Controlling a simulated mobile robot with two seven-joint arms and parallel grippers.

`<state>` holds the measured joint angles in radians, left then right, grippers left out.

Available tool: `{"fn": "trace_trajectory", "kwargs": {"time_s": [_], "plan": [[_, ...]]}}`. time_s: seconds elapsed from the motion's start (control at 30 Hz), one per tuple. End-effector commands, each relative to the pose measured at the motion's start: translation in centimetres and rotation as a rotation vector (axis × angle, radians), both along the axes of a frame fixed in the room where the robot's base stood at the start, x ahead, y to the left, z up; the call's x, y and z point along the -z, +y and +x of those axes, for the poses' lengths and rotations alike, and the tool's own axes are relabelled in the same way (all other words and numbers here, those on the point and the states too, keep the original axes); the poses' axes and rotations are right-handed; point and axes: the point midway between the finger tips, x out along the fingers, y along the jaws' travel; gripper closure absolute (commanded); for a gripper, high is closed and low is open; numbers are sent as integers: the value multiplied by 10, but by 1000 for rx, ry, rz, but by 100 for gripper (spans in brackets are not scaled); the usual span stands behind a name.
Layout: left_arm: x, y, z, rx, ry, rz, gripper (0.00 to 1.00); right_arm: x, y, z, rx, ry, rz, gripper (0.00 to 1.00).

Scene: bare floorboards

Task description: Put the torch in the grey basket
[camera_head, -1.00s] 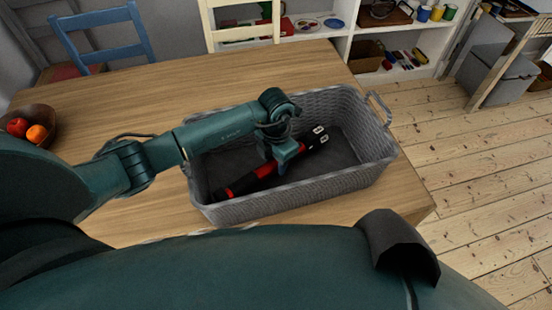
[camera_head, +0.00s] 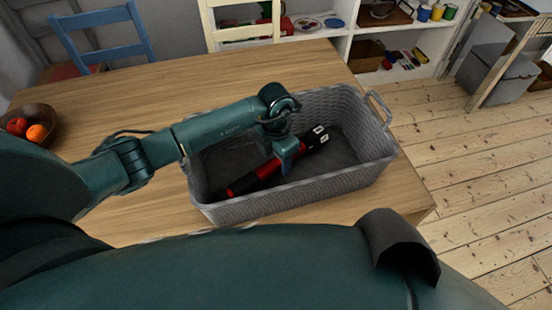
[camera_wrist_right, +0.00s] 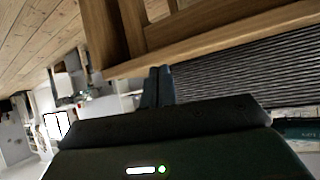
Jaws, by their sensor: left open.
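The torch (camera_head: 268,174), red and black with a pale-marked head, lies slantwise inside the grey basket (camera_head: 270,206) on the wooden table. Its head points to the back right. My left gripper (camera_head: 284,164) is inside the basket, open, just over the middle of the torch, and hides part of it. I cannot tell whether its fingers touch the torch. My right gripper (camera_wrist_right: 157,86) shows only in the right wrist view, its fingers together with nothing visible between them. It is away from the torch.
A bowl of fruit (camera_head: 38,142) stands at the table's left. A blue chair (camera_head: 100,40) and a cream chair (camera_head: 240,30) stand behind the table. The tabletop left of and behind the basket is clear. Open floor lies to the right.

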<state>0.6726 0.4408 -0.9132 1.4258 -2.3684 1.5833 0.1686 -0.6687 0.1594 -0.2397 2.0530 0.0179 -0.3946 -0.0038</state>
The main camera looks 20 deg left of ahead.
Motion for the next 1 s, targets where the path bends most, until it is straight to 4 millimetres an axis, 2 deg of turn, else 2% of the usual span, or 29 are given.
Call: {"fn": "trace_trajectory", "kwargs": {"time_s": [0.3, 0.5, 0.7, 1.0], "plan": [[-67, 1, 1, 3, -7, 2, 43, 10, 0, -2, -2, 5, 0, 100], [-98, 0, 1, 1, -3, 2, 43, 5, 2, 1, -6, -12, 5, 100], [-110, 0, 0, 1, -1, 2, 43, 2, 3, 3, -9, -23, 6, 100], [-110, 0, 0, 1, 0, 1, 43, 2, 3, 5, -11, -25, 6, 100]]}}
